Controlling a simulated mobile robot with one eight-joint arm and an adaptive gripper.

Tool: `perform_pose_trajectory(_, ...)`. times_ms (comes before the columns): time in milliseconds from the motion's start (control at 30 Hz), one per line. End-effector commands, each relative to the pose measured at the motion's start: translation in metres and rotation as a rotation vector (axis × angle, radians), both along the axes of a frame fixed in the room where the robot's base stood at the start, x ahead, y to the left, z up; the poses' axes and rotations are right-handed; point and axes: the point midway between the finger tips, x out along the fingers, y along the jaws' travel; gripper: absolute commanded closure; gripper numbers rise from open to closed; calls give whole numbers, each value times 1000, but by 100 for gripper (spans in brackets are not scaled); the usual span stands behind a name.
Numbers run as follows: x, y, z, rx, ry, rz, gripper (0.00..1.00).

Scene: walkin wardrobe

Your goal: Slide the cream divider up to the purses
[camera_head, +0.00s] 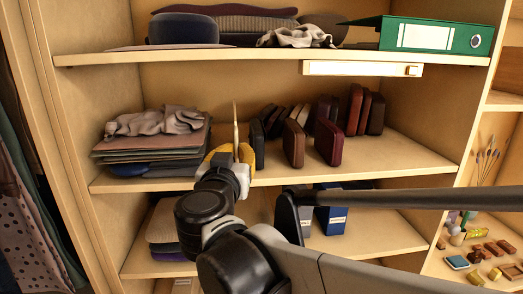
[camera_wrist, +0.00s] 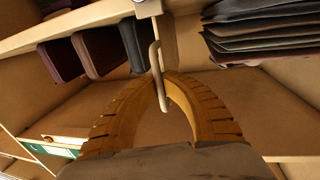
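The cream divider (camera_head: 236,128) stands upright, seen nearly edge-on, on the middle shelf between the folded stack and the purses. The purses (camera_head: 328,142), dark brown, black and reddish, stand in a loose group to its right. The nearest black purse (camera_head: 257,144) is a narrow gap away. My gripper (camera_head: 231,156), with yellow-orange fingers, is at the divider's front edge. In the wrist view, the fingers (camera_wrist: 167,80) arch together with the divider's curved front edge (camera_wrist: 155,62) between their tips. They look closed on it. The black purse (camera_wrist: 132,45) shows beside it there.
A stack of folded clothes (camera_head: 152,155) lies left of the divider, with a crumpled cloth (camera_head: 155,121) on top. The shelf above holds a green binder (camera_head: 440,36). A cream bar (camera_head: 362,69) hangs at its front edge.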

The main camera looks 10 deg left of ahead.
Motion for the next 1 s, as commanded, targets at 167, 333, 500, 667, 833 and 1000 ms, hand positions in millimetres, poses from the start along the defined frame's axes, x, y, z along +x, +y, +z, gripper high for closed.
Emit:
perform_pose_trajectory(167, 4, -23, -1, 1, 1, -3, 100)
perform_pose_trajectory(333, 4, -22, -1, 1, 1, -2, 100)
perform_pose_trajectory(500, 4, -22, -1, 1, 1, -2, 69)
perform_pose_trajectory(667, 4, -22, -1, 0, 1, -2, 69)
perform_pose_trajectory(833, 1, -22, 0, 0, 0, -1, 69)
perform_pose_trajectory(1000, -24, -23, -1, 0, 0, 2, 69)
